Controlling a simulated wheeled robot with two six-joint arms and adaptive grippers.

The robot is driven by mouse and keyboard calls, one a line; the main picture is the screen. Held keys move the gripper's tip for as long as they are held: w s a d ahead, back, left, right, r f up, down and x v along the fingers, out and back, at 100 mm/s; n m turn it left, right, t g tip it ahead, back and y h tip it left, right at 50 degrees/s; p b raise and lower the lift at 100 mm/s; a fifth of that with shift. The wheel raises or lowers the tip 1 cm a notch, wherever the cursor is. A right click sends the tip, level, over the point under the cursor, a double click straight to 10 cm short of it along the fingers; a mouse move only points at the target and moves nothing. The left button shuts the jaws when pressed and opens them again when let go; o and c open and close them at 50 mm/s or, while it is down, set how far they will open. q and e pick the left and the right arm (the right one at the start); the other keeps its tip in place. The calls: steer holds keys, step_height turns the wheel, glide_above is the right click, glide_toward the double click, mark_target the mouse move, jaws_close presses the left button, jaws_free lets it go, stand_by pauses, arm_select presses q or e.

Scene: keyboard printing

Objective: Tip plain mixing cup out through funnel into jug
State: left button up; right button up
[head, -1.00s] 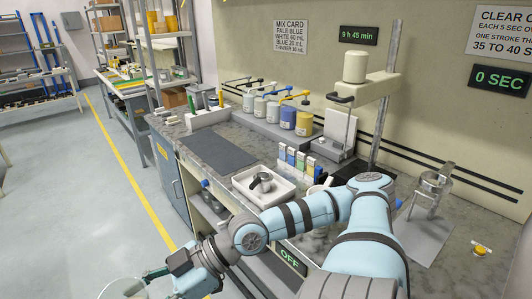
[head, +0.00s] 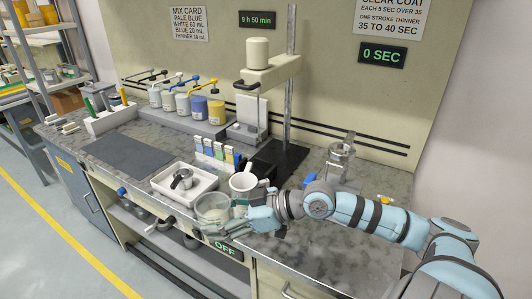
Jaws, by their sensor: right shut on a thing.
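My right gripper (head: 235,214) is shut on a translucent mixing cup (head: 212,206), which it holds near the front edge of the bench. The cup looks roughly upright; its contents are hard to make out. A white, wide-mouthed vessel (head: 243,182) with a handle-like part stands just behind and to the right of the cup, apart from it or barely overlapping in the picture. I cannot tell whether this is the funnel, the jug, or the funnel in the jug. My left gripper is out of view.
A white tray (head: 163,181) with a small metal cup lies left of the held cup. Several colour cards (head: 217,153) stand behind. A mixer stand (head: 289,90) and a metal cup on a stand (head: 338,157) are further back. A dark mat (head: 125,152) lies clear at left.

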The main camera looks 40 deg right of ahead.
steer(key=w+d+m+t+h+p, duration=0.1)
steer(key=w+d+m+h+p, duration=0.1)
steer(key=d, duration=0.5)
steer(key=w+d+m+t+h+p, duration=0.1)
steer(key=w+d+m+h+p, duration=0.1)
steer(key=d, duration=0.5)
steer(key=w+d+m+h+p, duration=0.3)
steer(key=w+d+m+h, duration=0.1)
steer(key=w+d+h, duration=0.1)
steer(key=shift+w+d+r+t, duration=0.1)
steer(key=shift+w+d+t, duration=0.1)
steer(key=shift+w+d, duration=0.35)
steer(key=shift+w+d+r+t, duration=0.1)
steer(key=shift+w+d+t, duration=0.2)
steer(key=shift+w, duration=0.45)
steer(key=shift+w+d+f+h, duration=0.1)
steer(key=shift+d+f+h, duration=0.05)
steer(key=shift+d+h, duration=0.3)
steer(key=n+h, duration=0.1)
steer(key=n, duration=0.1)
steer(key=d+n+h, duration=0.1)
steer(key=n+h, duration=0.1)
steer(key=n, duration=0.1)
steer(key=n+h, duration=0.2)
steer(key=n, duration=0.1)
steer(key=shift+d+r+t+h, duration=0.2)
steer(key=shift+r+t+h, duration=0.05)
steer(key=shift+r+t, duration=0.1)
steer(key=shift+s, duration=0.2)
